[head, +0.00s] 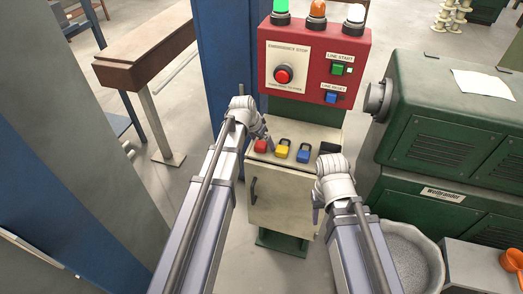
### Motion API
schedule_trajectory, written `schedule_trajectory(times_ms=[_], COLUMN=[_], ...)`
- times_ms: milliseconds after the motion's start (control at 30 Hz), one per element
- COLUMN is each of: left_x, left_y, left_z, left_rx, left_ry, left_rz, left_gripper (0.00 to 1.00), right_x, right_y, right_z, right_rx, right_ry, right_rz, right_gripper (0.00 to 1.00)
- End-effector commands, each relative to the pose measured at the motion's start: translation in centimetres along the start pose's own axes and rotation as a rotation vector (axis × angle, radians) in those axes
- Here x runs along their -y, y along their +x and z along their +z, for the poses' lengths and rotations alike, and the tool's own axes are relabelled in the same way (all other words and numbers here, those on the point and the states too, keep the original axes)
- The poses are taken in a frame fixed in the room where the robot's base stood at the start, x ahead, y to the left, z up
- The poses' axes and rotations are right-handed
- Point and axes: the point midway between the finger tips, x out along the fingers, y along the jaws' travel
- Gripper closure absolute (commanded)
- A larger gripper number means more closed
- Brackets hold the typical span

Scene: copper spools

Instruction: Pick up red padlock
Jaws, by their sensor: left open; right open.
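A red padlock (261,146) lies at the left of a small cabinet's top (273,161), beside a yellow padlock (282,150) and a blue padlock (303,155). My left gripper (268,141) is open, its fingers close to the red padlock; I cannot tell whether they touch it. My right gripper (318,208) is open and empty, low in front of the cabinet's right side, apart from the padlocks.
A red control panel (314,62) with an emergency stop button (283,75) stands above the cabinet. A blue column (222,60) is at the left. A green machine (450,130) and a grey tub (412,262) are at the right.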

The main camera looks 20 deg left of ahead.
Motion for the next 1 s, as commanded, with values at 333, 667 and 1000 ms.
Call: schedule_trajectory(times_ms=[333, 667, 1000], left_x=[-0.01, -0.01, -0.01], left_y=[-0.11, -0.10, -0.10], left_z=[-0.04, -0.03, -0.03], left_rx=[0.000, 0.000, 0.000], left_ry=[0.000, 0.000, 0.000], left_rz=[0.000, 0.000, 0.000], left_gripper=[0.19, 0.56, 0.94], right_x=[-0.01, -0.01, -0.01], right_y=[-0.11, -0.11, -0.10], right_z=[0.01, 0.01, 0.01], right_rx=[0.000, 0.000, 0.000], right_ry=[0.000, 0.000, 0.000], right_rz=[0.000, 0.000, 0.000], right_gripper=[0.50, 0.50, 0.50])
